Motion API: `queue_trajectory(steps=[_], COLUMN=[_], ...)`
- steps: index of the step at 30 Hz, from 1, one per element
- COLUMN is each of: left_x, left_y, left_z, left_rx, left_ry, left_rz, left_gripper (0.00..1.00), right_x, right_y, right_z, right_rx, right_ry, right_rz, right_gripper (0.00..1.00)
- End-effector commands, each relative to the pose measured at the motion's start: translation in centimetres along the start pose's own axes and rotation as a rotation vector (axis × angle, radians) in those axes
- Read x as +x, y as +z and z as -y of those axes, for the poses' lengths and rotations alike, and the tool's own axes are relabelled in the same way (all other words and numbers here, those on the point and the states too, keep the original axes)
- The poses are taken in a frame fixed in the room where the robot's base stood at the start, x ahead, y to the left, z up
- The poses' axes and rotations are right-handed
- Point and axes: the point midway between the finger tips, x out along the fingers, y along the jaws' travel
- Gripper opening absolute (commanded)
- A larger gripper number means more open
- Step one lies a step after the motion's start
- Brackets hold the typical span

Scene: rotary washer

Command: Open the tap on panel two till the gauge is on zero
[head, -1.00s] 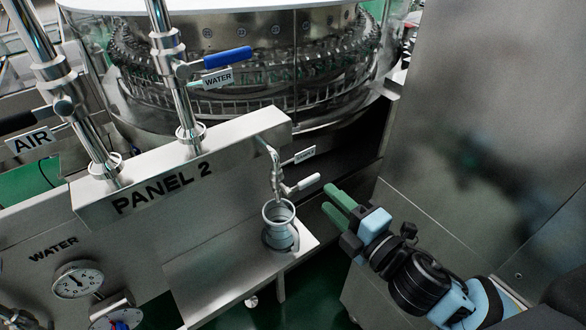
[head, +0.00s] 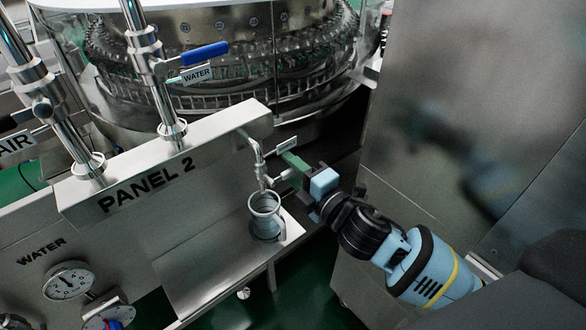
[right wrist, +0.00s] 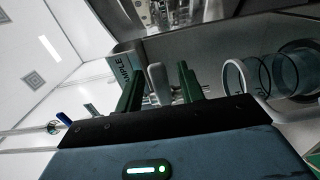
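The small metal tap (head: 256,156) comes out of the right end of panel two (head: 150,190) in the head view. Its pale handle (right wrist: 157,80) shows in the right wrist view between the two green fingers. My right gripper (head: 292,166) is at the tap from the right, with its fingers apart, one on each side of the handle; I see no clear contact. In the head view the fingers largely hide the handle. The round water gauge (head: 68,282) is at the lower left; its needle is too small to read exactly. My left gripper is not in view.
A sample tag (head: 287,145) is close to my fingers. A blue-handled water valve (head: 204,53) is above. A large steel cabinet (head: 470,130) stands on the right.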

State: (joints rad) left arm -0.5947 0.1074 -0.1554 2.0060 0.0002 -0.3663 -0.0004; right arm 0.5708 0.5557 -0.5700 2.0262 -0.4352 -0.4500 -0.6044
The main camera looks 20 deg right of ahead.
Motion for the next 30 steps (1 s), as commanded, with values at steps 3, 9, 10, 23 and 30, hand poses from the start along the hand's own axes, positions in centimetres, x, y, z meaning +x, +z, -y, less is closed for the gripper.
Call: queue_trajectory(steps=[3, 9, 10, 23, 30], left_x=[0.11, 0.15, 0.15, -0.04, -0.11], left_y=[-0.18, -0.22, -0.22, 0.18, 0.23], left_z=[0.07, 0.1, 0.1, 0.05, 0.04], left_rx=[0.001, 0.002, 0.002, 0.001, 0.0], left_ry=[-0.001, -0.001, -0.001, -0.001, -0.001], left_rz=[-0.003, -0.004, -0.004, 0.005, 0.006], left_gripper=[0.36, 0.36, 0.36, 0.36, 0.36], right_x=[0.02, 0.0, 0.0, 0.01, 0.93], right_y=[-0.02, -0.02, -0.02, 0.0, 0.33], right_z=[0.05, 0.05, 0.05, 0.03, 0.29], right_rx=[0.001, 0.001, 0.001, 0.002, 0.048], right_ry=[-0.001, -0.001, -0.001, 0.0, 0.0], right_rz=[0.0, 0.0, 0.0, -0.001, 0.0], right_gripper=[0.38, 0.24, 0.2, 0.0, 0.0])
